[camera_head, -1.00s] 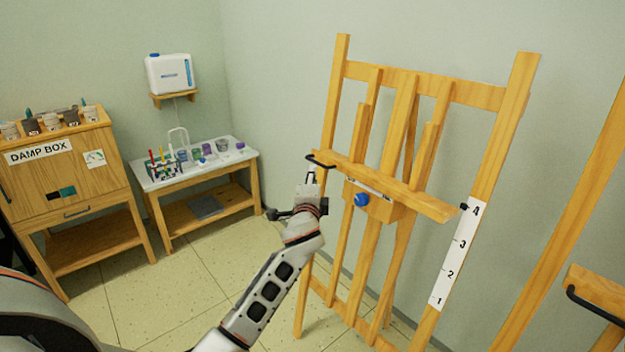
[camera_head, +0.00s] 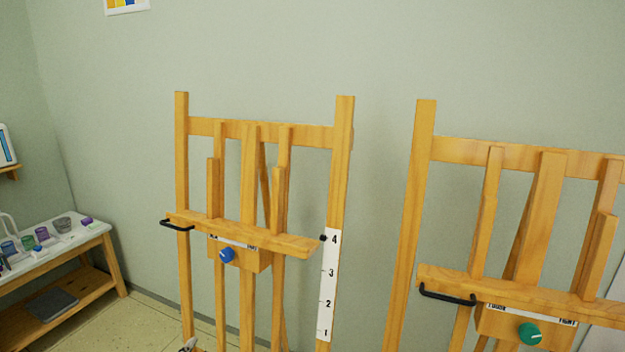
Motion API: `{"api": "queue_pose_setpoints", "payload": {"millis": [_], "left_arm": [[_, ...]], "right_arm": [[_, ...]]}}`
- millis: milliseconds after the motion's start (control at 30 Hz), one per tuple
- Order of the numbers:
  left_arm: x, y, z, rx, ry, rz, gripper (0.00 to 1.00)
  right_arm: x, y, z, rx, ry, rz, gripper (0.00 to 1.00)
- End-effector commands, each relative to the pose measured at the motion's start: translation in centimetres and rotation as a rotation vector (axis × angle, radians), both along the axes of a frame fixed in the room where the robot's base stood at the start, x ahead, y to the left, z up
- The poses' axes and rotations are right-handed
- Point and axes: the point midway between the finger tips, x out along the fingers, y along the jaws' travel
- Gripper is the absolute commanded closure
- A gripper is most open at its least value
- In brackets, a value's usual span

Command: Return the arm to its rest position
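My arms are almost wholly out of the head view. My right gripper is not in view. The easel's tray ledge (camera_head: 245,235) has a black handle (camera_head: 177,226) at its left end and a blue knob (camera_head: 227,255) below. Nothing visible touches the handle.
A second easel (camera_head: 540,215) with a green knob (camera_head: 530,334) stands at the right. A number strip (camera_head: 328,285) marked 1 to 4 is on the nearer easel's right post. A low table (camera_head: 95,235) with small jars is at the left. Some floor (camera_head: 140,320) is clear between.

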Motion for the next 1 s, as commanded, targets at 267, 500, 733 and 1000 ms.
{"api": "queue_pose_setpoints", "payload": {"millis": [267,500,733,1000], "left_arm": [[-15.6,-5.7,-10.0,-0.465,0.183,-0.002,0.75],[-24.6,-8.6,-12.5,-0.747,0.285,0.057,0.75],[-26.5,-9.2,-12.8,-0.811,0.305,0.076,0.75],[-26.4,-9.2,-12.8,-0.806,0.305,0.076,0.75]], "right_arm": [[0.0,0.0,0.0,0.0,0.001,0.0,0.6],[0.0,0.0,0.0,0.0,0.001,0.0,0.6],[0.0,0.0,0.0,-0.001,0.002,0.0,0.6],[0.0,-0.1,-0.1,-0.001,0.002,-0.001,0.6]]}}
